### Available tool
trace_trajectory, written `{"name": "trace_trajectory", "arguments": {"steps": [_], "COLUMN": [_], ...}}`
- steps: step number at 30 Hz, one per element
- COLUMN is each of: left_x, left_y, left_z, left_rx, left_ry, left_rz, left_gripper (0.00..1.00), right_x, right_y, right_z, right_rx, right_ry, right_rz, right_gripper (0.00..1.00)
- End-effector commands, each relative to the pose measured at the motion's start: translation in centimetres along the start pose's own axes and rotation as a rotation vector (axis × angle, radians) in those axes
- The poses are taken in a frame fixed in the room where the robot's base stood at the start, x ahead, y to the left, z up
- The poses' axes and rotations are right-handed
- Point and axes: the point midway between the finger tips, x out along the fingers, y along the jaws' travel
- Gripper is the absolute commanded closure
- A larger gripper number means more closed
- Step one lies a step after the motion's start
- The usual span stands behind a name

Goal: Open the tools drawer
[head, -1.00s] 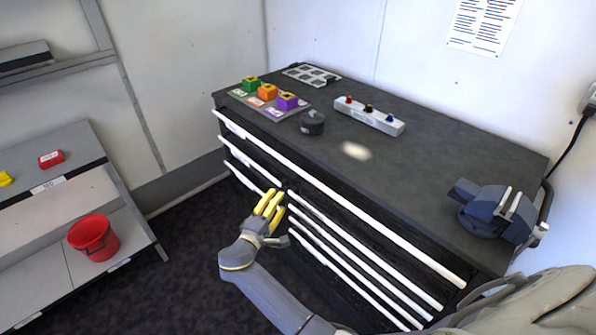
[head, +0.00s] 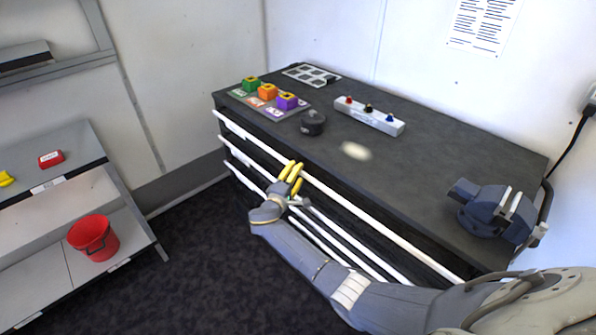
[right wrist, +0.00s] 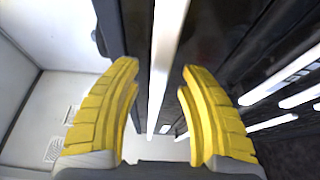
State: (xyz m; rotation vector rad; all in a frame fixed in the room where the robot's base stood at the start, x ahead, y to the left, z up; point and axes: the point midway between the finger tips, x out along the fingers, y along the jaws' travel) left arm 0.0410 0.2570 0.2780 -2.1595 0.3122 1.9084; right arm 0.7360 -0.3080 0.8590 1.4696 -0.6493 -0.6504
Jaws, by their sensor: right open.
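The black cabinet has several closed drawers with long white bar handles; no drawer label is readable, so I cannot tell which is the tools drawer. The top handle (head: 370,215) runs along the full front, with shorter handles (head: 338,214) below it. My right gripper (head: 292,170) has yellow fingers and is at the top handle, near the middle of the cabinet front. In the right wrist view the gripper (right wrist: 157,68) is open, with a white handle bar (right wrist: 165,60) between its fingers, nearer the left finger; contact is not clear. My left gripper is out of view.
The cabinet top (head: 440,165) carries coloured blocks (head: 267,92), a dark round object (head: 313,123), a button box (head: 369,115) and a vise (head: 497,211). A shelf unit with a red bucket (head: 93,238) stands left. The dark floor (head: 200,260) between is clear.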

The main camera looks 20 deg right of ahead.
Motion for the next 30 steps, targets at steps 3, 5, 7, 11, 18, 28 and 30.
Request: {"name": "trace_trajectory", "arguments": {"steps": [3,5,7,11,18,28,30], "left_x": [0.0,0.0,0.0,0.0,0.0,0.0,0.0], "left_y": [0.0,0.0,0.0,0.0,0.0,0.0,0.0], "left_z": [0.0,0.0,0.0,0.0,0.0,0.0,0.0], "left_rx": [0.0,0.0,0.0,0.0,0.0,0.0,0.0], "left_ry": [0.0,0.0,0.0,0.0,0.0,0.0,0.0], "left_rz": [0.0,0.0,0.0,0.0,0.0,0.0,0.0], "left_gripper": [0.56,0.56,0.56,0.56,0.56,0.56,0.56], "right_x": [1.0,1.3,1.6,1.8,1.8,1.8,1.8], "right_y": [0.0,0.0,0.1,0.0,0.0,0.0,0.0], "right_z": [0.0,0.0,0.0,0.0,0.0,0.0,0.0], "right_rx": [-0.001,0.0,0.001,0.001,0.001,0.001,0.001], "right_ry": [0.001,0.001,0.001,0.0,0.0,0.0,0.0], "right_rz": [0.001,0.001,0.001,0.0,0.0,0.0,0.0], "right_gripper": [0.58,0.58,0.58,0.58,0.58,0.92,1.0]}}
